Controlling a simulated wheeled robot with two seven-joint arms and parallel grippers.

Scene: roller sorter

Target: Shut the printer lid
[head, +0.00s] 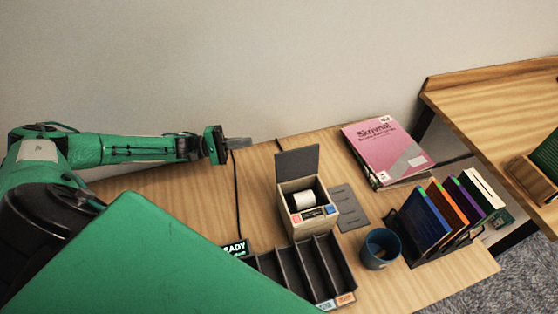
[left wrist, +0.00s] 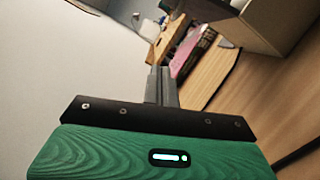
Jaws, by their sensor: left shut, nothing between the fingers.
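The printer (head: 308,207) is a small beige box on the desk, with a white paper roll (head: 304,200) showing inside. Its dark grey lid (head: 297,162) stands open, upright at the back edge. My left gripper (head: 240,142) is shut and empty, to the left of the lid and apart from it, near the wall. My right gripper is not in view.
A dark sorter tray (head: 304,267) stands in front of the printer, with a READY sign (head: 235,248) to its left. A blue cup (head: 379,248), a rack of coloured folders (head: 440,222) and pink magazines (head: 388,150) are to the right. A cable runs along the desk's left side.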

